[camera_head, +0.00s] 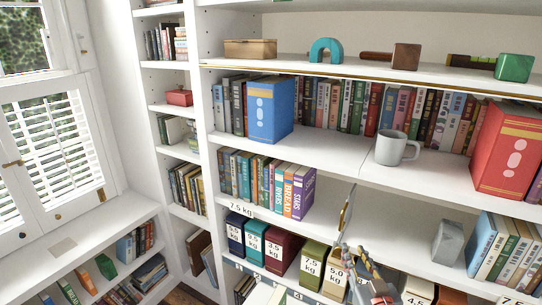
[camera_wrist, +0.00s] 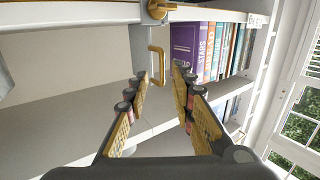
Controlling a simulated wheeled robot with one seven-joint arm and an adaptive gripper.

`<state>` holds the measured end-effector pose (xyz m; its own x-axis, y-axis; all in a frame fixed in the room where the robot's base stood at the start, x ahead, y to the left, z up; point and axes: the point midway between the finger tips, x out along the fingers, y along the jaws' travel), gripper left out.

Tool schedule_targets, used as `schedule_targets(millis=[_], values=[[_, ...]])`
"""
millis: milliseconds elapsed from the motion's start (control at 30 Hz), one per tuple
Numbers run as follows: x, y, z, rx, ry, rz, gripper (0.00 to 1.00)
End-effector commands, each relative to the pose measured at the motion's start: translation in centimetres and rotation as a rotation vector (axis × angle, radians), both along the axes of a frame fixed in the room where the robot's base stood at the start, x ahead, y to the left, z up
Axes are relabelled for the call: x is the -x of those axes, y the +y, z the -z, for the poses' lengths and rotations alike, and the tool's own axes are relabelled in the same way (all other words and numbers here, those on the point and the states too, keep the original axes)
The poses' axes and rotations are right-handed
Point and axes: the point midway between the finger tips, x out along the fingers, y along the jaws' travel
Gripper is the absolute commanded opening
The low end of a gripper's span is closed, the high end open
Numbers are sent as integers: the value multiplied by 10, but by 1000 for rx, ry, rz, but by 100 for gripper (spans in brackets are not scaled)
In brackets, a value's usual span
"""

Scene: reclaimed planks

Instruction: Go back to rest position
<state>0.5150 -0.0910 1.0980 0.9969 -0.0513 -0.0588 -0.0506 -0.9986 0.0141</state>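My gripper (camera_head: 362,268) is in front of the lower shelves at the bottom right of centre in the head view. In the wrist view my gripper (camera_wrist: 161,85) has its two padded fingers spread apart with nothing between them. A brass handle (camera_wrist: 157,65) on a narrow pale panel shows just past the fingertips; I cannot tell how far away it is. In the head view a thin panel (camera_head: 346,212) stands nearly edge-on just above my gripper. Some of the labelled boxes behind my gripper are partly hidden.
A bookcase holds a blue box (camera_head: 270,110), a red box (camera_head: 508,150), a grey mug (camera_head: 397,148) and a grey block (camera_head: 449,242). Purple-ended books (camera_head: 301,193) stand near the panel. Weight-labelled boxes (camera_head: 282,251) line the lower shelf. A shuttered window (camera_head: 52,140) is at left.

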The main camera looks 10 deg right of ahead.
Motion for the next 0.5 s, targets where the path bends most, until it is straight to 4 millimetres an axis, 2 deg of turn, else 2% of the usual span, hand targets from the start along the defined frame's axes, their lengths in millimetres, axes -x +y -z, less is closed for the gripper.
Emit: schedule_targets(millis=[133, 233, 367, 500], values=[[11, -15, 56, 1, 214, 56, 25], [28, -28, 91, -3, 388, 108, 25], [57, -37, 117, -13, 589, 160, 25], [93, -33, 125, -32, 779, 190, 25]])
